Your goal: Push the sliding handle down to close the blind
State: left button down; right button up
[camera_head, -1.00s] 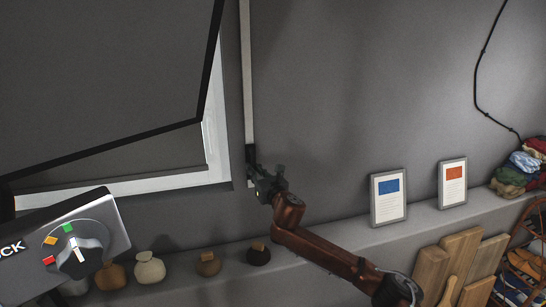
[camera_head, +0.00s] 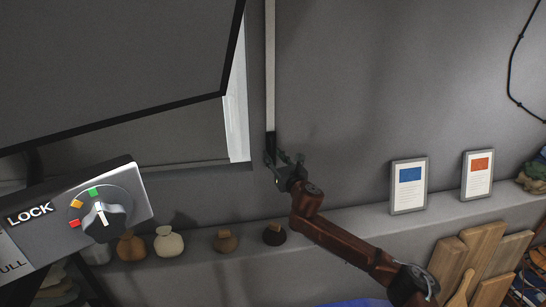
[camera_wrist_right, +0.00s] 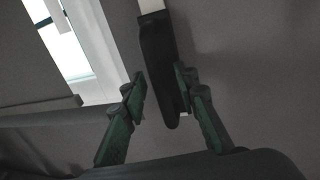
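The sliding handle is a dark slim grip at the lower end of a pale vertical rail (camera_head: 270,65) to the right of the window. In the right wrist view the dark handle (camera_wrist_right: 160,60) hangs from the rail's end. My right gripper (camera_head: 277,160) is at the handle's lower end; in the wrist view its green fingers (camera_wrist_right: 160,90) stand open on either side of it, the right finger close to it or touching, the left one apart. The grey blind (camera_head: 120,140) covers most of the window, its lower bar near the sill. My left gripper is not in view.
A grey ledge (camera_head: 340,228) along the wall holds small vases (camera_head: 169,243) and two framed cards (camera_head: 409,185). A dark-framed panel (camera_head: 110,60) and a LOCK dial box (camera_head: 85,212) block the left side. Wooden boards (camera_head: 480,255) stand lower right.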

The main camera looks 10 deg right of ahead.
jog(key=shift+s, duration=0.25)
jog(key=s+d, duration=0.2)
jog(key=s, duration=0.9)
jog(key=shift+s, duration=0.2)
